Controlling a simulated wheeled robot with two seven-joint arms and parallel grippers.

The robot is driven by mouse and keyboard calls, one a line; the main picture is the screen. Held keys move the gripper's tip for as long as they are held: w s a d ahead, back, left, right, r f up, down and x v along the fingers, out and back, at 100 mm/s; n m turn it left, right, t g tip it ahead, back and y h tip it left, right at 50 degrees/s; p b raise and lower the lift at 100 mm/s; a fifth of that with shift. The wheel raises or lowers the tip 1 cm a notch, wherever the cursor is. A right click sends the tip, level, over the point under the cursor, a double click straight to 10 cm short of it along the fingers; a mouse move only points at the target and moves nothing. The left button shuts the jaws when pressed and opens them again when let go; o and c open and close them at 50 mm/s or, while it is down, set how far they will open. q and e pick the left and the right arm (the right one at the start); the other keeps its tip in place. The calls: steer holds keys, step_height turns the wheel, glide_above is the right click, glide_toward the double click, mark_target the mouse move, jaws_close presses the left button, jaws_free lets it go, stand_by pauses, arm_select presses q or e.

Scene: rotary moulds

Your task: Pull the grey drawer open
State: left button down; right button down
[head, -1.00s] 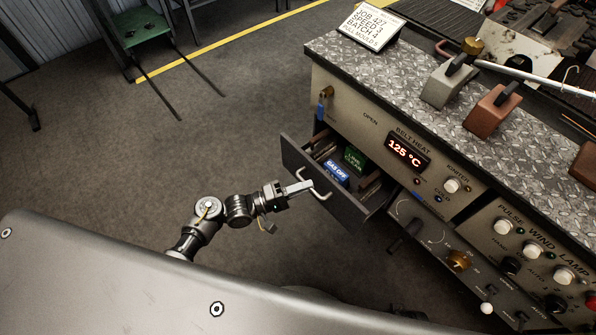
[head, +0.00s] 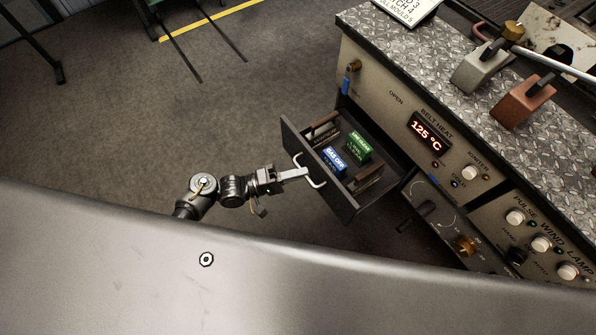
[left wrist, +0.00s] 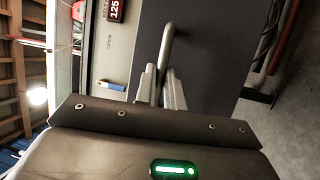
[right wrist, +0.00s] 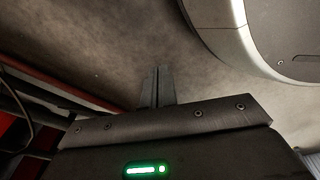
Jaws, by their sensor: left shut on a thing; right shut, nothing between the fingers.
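The grey drawer (head: 320,178) stands well out from the front of the console in the head view. Inside it are a blue "GAS OFF" block (head: 335,159), a green block (head: 359,146) and some brown and pale pieces. My left gripper (head: 303,173) is shut on the drawer's pale bar handle (head: 317,182). The left wrist view shows its fingers (left wrist: 161,88) around the handle bar (left wrist: 167,45), against the dark drawer front (left wrist: 205,50). My right gripper (right wrist: 157,86) is shut and empty above the floor in the right wrist view; it is not in the head view.
The console (head: 385,90) has a 125 °C display (head: 425,135), several knobs and a tread-plate top (head: 430,50) carrying a grey block (head: 476,67) and a copper-coloured block (head: 524,101). The floor (head: 180,110) left of the drawer is clear.

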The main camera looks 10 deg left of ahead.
arm_select(q)
steer(key=c, duration=1.5)
jaws_free()
